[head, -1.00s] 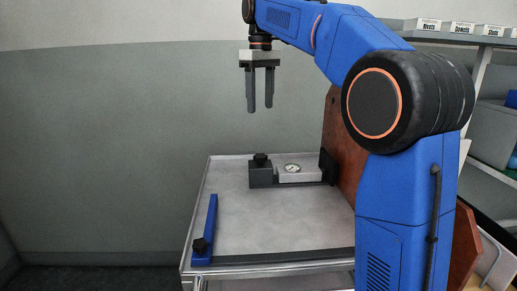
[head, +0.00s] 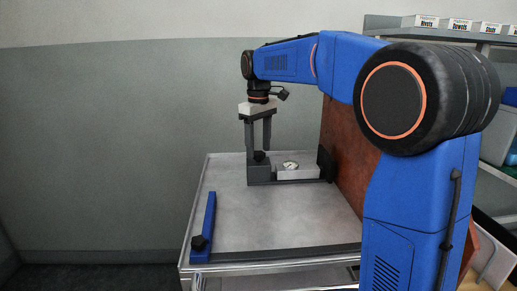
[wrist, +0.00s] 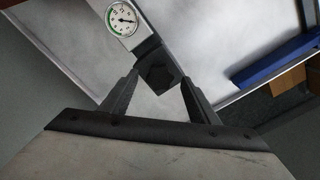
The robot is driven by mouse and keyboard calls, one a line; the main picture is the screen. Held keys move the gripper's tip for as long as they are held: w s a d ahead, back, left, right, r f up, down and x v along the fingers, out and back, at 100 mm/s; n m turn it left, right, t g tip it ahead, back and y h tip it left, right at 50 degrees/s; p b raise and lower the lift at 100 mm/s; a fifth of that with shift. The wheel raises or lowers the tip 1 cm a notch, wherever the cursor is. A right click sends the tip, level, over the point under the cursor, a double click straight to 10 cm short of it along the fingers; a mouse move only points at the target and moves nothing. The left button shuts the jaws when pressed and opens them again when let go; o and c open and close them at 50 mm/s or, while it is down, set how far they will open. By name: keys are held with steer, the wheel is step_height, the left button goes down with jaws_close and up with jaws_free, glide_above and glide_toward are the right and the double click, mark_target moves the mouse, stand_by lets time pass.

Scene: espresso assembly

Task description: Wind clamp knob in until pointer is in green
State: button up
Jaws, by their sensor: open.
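The clamp knob (head: 260,157) is dark and stands on top of a dark grey block (head: 259,173) at the back of the cart top. It shows as a dark faceted shape in the wrist view (wrist: 160,73). My gripper (head: 259,149) points down over it, open, with one finger on each side of the knob. I cannot tell whether either finger touches it. The round white gauge (wrist: 122,18) sits beside the block with a green arc along its left and lower rim. Its dark pointer seems to lean right, away from the green, but is small.
A brown panel (head: 340,145) stands on the right. Shelves with labelled bins (head: 461,24) are beyond it. The middle of the cart top is clear.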

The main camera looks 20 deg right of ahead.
steer(key=shift+f, duration=0.5)
steer(key=c, duration=1)
steer(key=shift+c, duration=0.2)
steer(key=shift+m, duration=0.3)
